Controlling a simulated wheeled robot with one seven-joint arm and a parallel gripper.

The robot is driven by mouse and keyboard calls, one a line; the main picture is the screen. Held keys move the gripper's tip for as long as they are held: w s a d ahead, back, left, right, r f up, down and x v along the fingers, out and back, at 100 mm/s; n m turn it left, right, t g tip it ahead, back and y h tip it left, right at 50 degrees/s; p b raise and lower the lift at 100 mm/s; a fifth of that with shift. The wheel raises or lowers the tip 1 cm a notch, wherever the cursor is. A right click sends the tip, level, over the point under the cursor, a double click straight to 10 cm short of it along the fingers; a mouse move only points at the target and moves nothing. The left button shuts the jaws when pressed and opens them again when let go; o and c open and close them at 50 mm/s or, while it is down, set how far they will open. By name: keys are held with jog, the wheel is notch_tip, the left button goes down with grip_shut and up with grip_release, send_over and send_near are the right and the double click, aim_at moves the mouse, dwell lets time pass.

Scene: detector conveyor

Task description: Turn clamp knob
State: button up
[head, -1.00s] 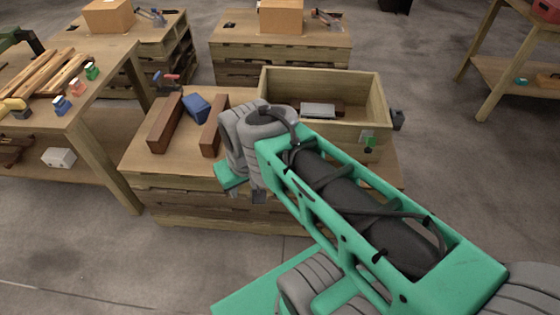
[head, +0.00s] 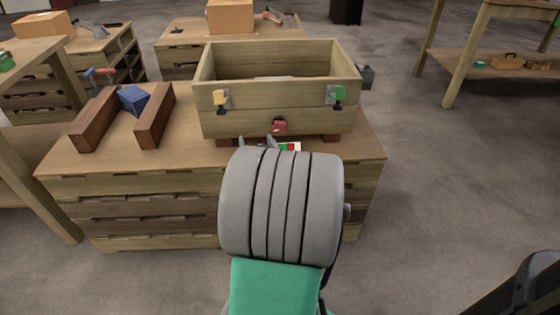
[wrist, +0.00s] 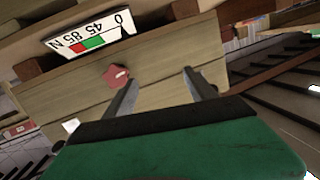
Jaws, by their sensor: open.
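The red clamp knob (head: 279,126) sits low in the middle of the wooden box's front wall. In the wrist view the knob (wrist: 116,75) shows just past the left fingertip, outside the gap between the fingers. A gauge plate (wrist: 88,38) marked 0, 45, 85 N, with green and red fields, appears upside down beside it; in the head view the plate (head: 290,147) is partly hidden by my arm. My gripper (wrist: 158,78) is open and empty, pointing at the front wall. In the head view my wrist hides most of it.
The wooden box (head: 265,67) stands on a pallet table (head: 365,150). A yellow knob (head: 220,97) and a green knob (head: 339,94) flank the red one. Two brown blocks (head: 95,118) and a blue block (head: 132,99) lie left. Open floor lies right.

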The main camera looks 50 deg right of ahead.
aim_at(280, 129)
jog(key=s+d+f+m+g+h, duration=0.1)
jog(key=s+d+f+m+h, duration=0.15)
jog(key=s+d+h, duration=0.2)
jog(key=shift+y, duration=0.45)
jog(key=x, duration=0.7)
jog(key=shift+s+d+r+b, duration=0.2)
jog(key=shift+d+b, duration=0.15)
jog(key=shift+d, duration=0.15)
jog(key=shift+c, duration=0.4)
jog(key=c, duration=1.3)
jog(key=shift+m, duration=0.35)
